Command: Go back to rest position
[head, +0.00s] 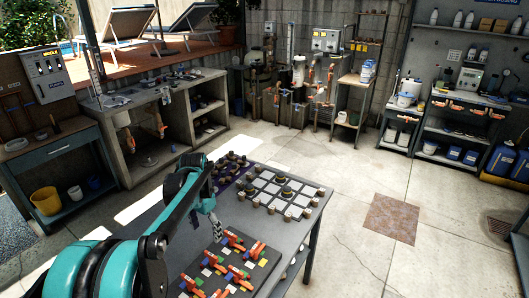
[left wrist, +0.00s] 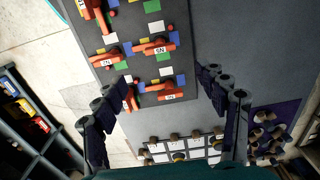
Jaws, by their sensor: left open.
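My left arm reaches in from the lower left in the head view, and my left gripper (head: 210,212) hangs above the grey table (head: 230,205), pointing down. In the left wrist view the left gripper (left wrist: 165,76) has its fingers wide apart with nothing between them. Below and beyond the fingers lies a dark board with red-handled valves (left wrist: 155,47), clear of the gripper as far as I can tell. The same valve board (head: 232,262) shows at the table's near end in the head view. My right gripper is in neither view.
A white grid board with several knobs (head: 268,190) and a purple mat with dark pieces (head: 229,168) share the table. Workbenches line the left wall (head: 150,125). Pipes and shelves stand along the back. The concrete floor right of the table (head: 350,235) is clear.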

